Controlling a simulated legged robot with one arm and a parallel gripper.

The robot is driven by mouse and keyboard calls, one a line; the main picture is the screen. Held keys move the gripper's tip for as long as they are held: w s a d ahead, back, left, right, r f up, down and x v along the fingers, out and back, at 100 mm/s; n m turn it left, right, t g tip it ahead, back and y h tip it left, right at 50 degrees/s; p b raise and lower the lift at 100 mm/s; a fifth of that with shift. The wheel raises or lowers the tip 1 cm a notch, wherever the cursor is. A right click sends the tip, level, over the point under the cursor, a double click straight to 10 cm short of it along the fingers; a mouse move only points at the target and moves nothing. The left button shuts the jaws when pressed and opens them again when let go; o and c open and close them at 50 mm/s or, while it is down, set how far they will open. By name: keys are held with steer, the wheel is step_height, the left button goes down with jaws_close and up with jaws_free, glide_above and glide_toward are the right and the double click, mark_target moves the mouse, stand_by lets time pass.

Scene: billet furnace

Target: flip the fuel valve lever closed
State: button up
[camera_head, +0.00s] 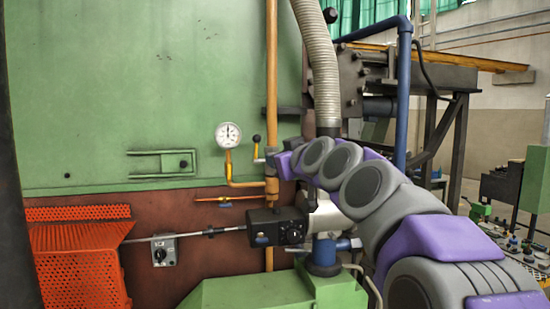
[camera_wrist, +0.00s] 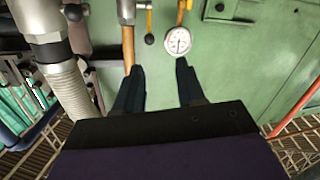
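The lever with a black ball knob (camera_head: 257,139) stands upright beside the vertical orange pipe (camera_head: 272,80), right of the pressure gauge. In the wrist view, which looks upside down, the black knob (camera_wrist: 150,39) hangs from a yellow stem, between the orange pipe (camera_wrist: 128,48) and the gauge. My gripper (camera_wrist: 160,64) shows there as two dark fingers set apart, with nothing between them. The knob lies beyond the fingertips in the picture and appears untouched. In the head view my arm hides the fingers; its end is just right of the pipe.
The white gauge (camera_head: 228,134) sits on a bent orange pipe left of the lever. A black valve box (camera_head: 276,228) and green machine housing (camera_head: 240,292) are below. A ribbed hose (camera_head: 318,60) rises close behind my arm. The green panel (camera_head: 120,90) is mostly flat and clear.

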steer(key=v, duration=0.8)
steer(key=shift+p, duration=0.35)
steer(key=shift+o, duration=0.4)
